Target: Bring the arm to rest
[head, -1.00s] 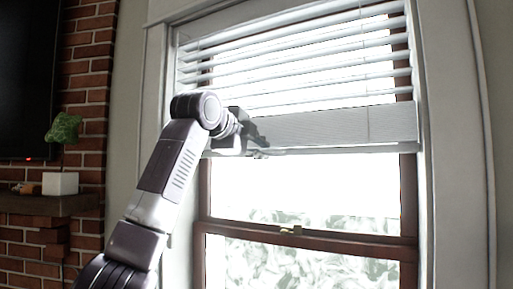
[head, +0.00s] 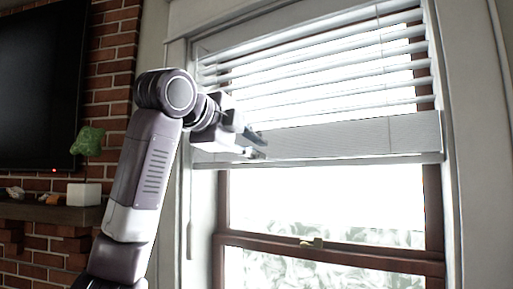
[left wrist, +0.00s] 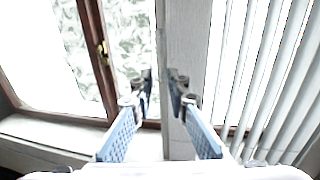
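My left gripper (head: 260,146) is in front of the left part of the window blind's thick bottom section (head: 350,138). Its fingers look parted, with nothing between them. In the left wrist view my left gripper (left wrist: 162,80) shows two blue-padded fingers with a gap between the tips. Behind them the blind's bottom section (left wrist: 187,40) runs up the picture, with the slats (left wrist: 265,75) to its right. Whether a fingertip touches the blind I cannot tell. My right gripper is not in view.
The blind covers the upper part of a brown-framed window (head: 330,255) with a brass latch (head: 312,242). At the left, a dark screen (head: 40,85) hangs on a brick wall above a mantel (head: 45,213).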

